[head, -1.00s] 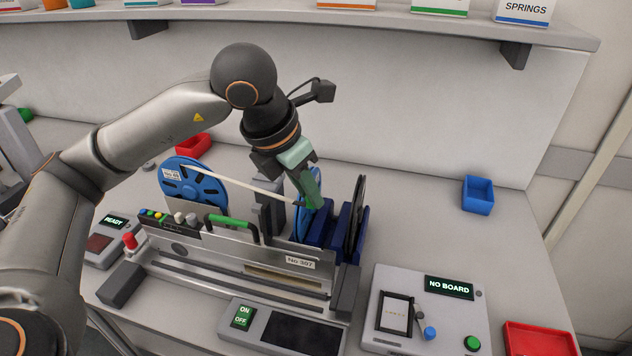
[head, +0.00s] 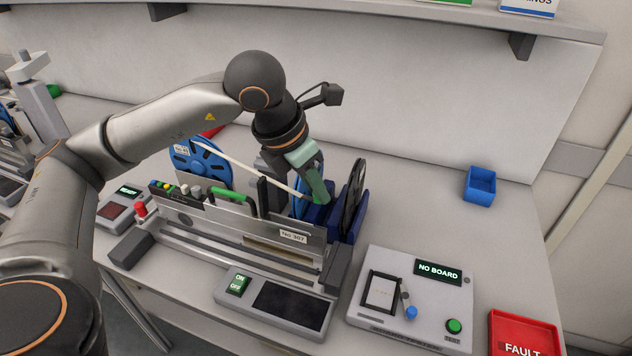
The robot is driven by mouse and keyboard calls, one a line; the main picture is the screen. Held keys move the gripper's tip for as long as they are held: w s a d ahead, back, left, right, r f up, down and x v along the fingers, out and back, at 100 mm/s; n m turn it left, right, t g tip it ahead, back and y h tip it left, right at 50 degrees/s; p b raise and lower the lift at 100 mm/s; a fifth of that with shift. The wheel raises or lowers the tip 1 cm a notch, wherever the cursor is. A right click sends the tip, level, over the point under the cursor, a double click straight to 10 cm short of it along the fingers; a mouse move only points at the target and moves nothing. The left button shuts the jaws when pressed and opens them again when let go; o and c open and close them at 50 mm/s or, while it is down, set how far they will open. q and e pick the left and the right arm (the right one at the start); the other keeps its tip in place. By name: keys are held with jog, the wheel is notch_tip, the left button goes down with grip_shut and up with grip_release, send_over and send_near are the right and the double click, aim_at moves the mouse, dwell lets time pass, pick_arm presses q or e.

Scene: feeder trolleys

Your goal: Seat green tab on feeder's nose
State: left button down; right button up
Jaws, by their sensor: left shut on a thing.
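My left gripper (head: 317,193) has green fingers pointing down, over the far right part of the feeder trolley. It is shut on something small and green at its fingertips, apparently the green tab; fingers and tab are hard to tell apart. A pale tape (head: 240,168) runs from a blue reel (head: 197,172) down to the fingertips. The feeder (head: 240,224), with a "No 307" plate (head: 293,236) and a green handle (head: 233,195), sits in the trolley. I cannot make out its nose or whether the tab touches it. My right gripper is not in view.
Dark blue holders (head: 352,226) and a dark reel (head: 354,190) stand close right of the gripper. A "NO BOARD" panel (head: 450,312), a red "FAULT" tray (head: 505,318) and a blue bin (head: 480,186) are farther right. The bench between holders and bin is clear.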

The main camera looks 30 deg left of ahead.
pick_arm(q)
notch_tip(320, 180, down, 6)
jog(key=b, duration=0.3)
jog(key=shift+r+b, duration=0.2)
jog(key=shift+b, duration=0.2)
jog(key=shift+f+b, duration=0.55)
jog(key=shift+b, duration=0.05)
jog(key=shift+f+b, duration=0.55)
jog(key=shift+b, duration=0.25)
dwell(0.5)
jog(key=c, duration=0.7)
grip_release()
jog(key=p+v, duration=0.1)
jog(key=v, duration=1.1)
jog(key=shift+r, duration=0.3)
